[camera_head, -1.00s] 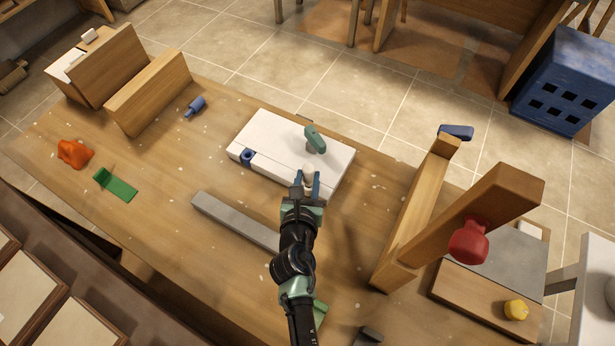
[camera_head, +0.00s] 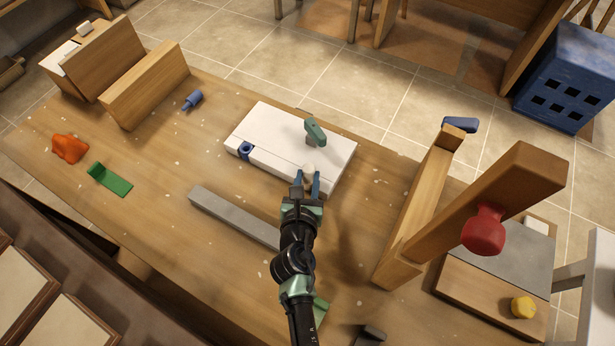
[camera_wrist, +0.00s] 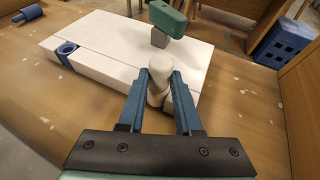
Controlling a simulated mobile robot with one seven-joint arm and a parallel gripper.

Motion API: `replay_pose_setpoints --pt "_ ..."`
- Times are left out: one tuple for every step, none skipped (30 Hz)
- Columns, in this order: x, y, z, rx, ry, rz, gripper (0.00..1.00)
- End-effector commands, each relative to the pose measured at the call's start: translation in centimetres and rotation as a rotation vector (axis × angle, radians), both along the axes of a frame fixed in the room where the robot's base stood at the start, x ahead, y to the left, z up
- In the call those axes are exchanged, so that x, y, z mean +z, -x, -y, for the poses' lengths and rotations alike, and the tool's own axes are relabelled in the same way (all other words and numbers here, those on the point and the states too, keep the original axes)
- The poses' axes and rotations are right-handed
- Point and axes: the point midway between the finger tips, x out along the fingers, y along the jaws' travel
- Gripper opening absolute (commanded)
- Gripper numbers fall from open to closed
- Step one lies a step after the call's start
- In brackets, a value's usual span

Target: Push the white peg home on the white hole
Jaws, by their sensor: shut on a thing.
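The white peg (camera_wrist: 158,77) stands between the blue fingers of my gripper (camera_wrist: 162,92), which is shut on it. In the head view the peg (camera_head: 309,169) shows at the front right part of the white block (camera_head: 272,128). The peg looks roughly upright and its rounded top shows above the fingers. Its lower end and the white hole are hidden, so I cannot tell how deep it sits. The white block also shows in the wrist view (camera_wrist: 110,40). A blue-rimmed hole (camera_head: 246,149) is at the block's left end. A teal-green peg (camera_head: 315,132) stands on the block behind my gripper.
A grey bar (camera_head: 232,217) lies in front of the block. A wooden frame (camera_head: 425,205) with a red knob (camera_head: 484,231) rises at right. A blue peg (camera_head: 193,100), green bracket (camera_head: 110,179) and orange lump (camera_head: 69,148) lie left. Bare table lies between them.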

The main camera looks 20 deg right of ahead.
Motion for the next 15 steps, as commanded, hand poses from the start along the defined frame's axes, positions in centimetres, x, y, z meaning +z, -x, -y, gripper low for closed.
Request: replay_pose_setpoints --pt "-0.18 0.0 0.0 0.0 0.0 -0.001 0.0" --pt "-0.19 0.0 0.0 0.0 0.0 -0.001 0.0" --pt "-0.19 0.01 0.0 0.0 0.0 -0.001 0.0" --pt "-0.19 0.02 -0.01 0.0 0.0 -0.001 0.0" --pt "-0.19 0.02 -0.01 0.0 0.0 -0.001 0.0" --pt "-0.2 0.04 -0.01 0.0 -0.001 -0.002 0.0" --pt "-0.21 0.04 -0.01 0.0 -0.001 -0.002 0.0" --pt "-0.22 0.05 -0.01 0.0 -0.001 -0.002 0.0" --pt "-0.23 0.05 -0.01 0.0 -0.001 -0.003 0.35" --pt "-0.24 0.07 -0.02 -0.001 -0.001 -0.003 0.4" --pt "-0.25 0.07 -0.02 -0.001 -0.001 -0.003 0.46" --pt "-0.24 0.07 -0.02 0.0 -0.001 -0.003 0.53" --pt "-0.23 0.06 -0.02 0.0 -0.001 -0.003 0.58" --pt "-0.22 0.06 -0.02 0.0 -0.001 -0.002 0.64" --pt "-0.21 0.05 -0.02 0.0 -0.001 -0.002 0.68"
